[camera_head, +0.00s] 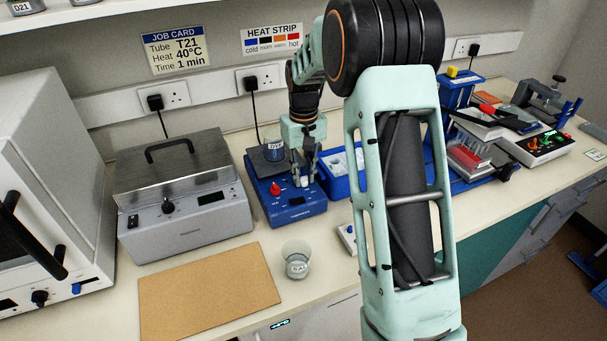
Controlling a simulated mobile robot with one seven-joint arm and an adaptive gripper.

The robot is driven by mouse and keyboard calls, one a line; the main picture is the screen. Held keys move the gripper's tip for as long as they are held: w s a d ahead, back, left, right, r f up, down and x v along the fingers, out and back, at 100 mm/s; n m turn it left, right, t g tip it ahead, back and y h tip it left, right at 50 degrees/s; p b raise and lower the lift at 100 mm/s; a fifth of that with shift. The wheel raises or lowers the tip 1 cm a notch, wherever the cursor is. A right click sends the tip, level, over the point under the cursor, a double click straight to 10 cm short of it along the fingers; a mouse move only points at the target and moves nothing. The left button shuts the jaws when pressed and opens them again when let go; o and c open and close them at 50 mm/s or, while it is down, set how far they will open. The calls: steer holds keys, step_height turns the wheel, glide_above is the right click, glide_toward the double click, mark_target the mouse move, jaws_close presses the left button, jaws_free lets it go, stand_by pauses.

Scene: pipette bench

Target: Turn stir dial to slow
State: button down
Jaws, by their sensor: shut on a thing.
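The blue stirrer (290,213) stands on the bench left of centre, with a dark top plate. A small beaker (273,149) with dark contents and a label stands on that plate. A red knob (275,189) is on the left of its sloping front. A pale dial (304,182) is on the right of the front. My gripper (303,176) points down at this dial and is shut on it, its fingers around it. The dial's markings are too small to read, and the fingers partly hide it.
A grey water bath (185,212) with a lidded top stands left of the stirrer. A blue tray (345,186) sits close on its right. A glass beaker (297,262) stands in front, beside a brown board (208,292). My forearm hides part of the bench.

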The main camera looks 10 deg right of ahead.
steer(key=c, duration=1.8)
jaws_free()
steer(key=shift+o, duration=0.2)
steer(key=shift+r, duration=0.1)
